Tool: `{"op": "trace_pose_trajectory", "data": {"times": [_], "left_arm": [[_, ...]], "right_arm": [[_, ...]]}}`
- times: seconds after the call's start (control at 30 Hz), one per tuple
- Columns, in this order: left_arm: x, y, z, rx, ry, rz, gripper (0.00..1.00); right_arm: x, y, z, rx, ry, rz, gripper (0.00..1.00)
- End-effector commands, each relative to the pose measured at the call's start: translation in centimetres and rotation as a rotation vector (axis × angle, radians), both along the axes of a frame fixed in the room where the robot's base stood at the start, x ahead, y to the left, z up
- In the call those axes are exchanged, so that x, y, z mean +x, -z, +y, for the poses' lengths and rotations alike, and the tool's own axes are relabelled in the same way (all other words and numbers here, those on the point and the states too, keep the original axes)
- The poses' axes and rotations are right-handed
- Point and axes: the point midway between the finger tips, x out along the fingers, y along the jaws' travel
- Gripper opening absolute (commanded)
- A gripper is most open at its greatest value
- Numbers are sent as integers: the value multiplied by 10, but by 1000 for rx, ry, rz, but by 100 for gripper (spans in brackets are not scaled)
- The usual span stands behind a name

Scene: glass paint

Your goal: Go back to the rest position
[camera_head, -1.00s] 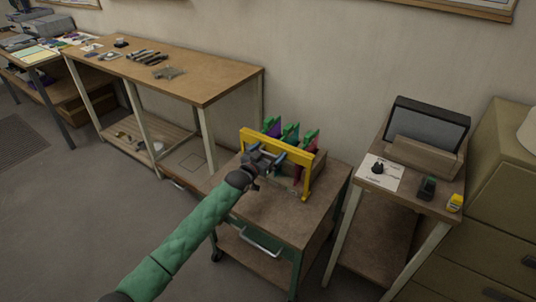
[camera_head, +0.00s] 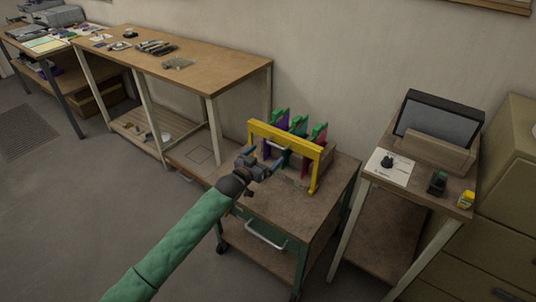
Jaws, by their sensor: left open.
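My left gripper (camera_head: 268,162) is open and empty at the end of my green-sleeved left arm. It is in front of the left part of a yellow frame (camera_head: 285,137) on a small wheeled cart (camera_head: 280,215). Upright coloured pieces with green tops stand behind the yellow bar: a purple one (camera_head: 279,124), a teal one (camera_head: 298,128) and a red one (camera_head: 318,141). I cannot tell whether the gripper touches the frame. My right gripper is not in view.
A long workbench (camera_head: 220,78) with tools stands at the back left. At the right, a small table (camera_head: 410,200) carries a dark screen (camera_head: 438,122), a white card (camera_head: 400,174) and small items. A beige cabinet (camera_head: 500,200) stands beside it. The floor (camera_head: 90,210) at the left is clear.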

Motion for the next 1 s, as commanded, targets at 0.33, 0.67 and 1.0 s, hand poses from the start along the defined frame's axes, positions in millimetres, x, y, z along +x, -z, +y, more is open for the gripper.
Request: {"op": "trace_pose_trajectory", "data": {"times": [0.33, 0.67, 1.0], "left_arm": [[0, 0, 0, 0, 0, 0, 99], [1, 30, 6, 128, -23, 105, 99], [-28, 16, 28, 453, -98, 310, 99]], "right_arm": [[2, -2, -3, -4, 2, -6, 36], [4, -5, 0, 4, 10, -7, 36], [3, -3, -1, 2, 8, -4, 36]]}}
